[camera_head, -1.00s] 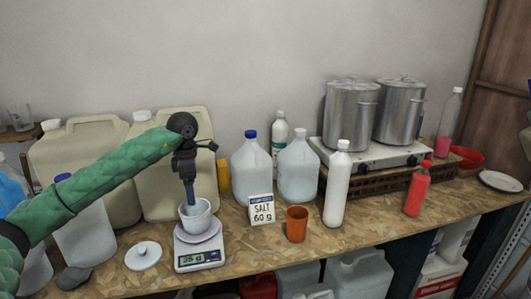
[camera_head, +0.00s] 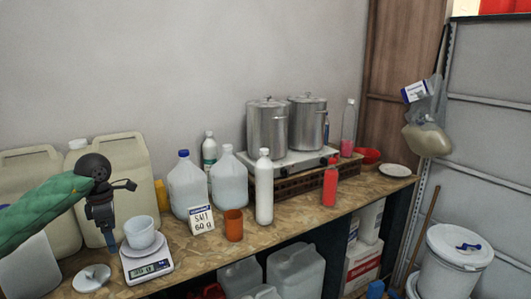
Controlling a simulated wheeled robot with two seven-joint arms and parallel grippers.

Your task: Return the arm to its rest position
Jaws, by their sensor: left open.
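My left arm, in a green quilted sleeve, comes in from the left. Its dark gripper (camera_head: 113,245) points down just left of the white cup (camera_head: 141,233), open, with nothing seen held in it. The cup stands on a white kitchen scale (camera_head: 148,268) with a dark display, too small to read surely. A white lid (camera_head: 91,278) lies on the bench left of the scale. A salt card (camera_head: 201,220) marked 60 g and an orange cup (camera_head: 233,225) stand to the right. My right gripper is out of view.
Beige canisters (camera_head: 120,170) stand behind my arm. Two clear jugs (camera_head: 188,188), a white bottle (camera_head: 264,190) and a red bottle (camera_head: 330,186) stand along the bench. Steel pots (camera_head: 268,128) sit on a hotplate at the back. A white bucket (camera_head: 455,265) stands at lower right.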

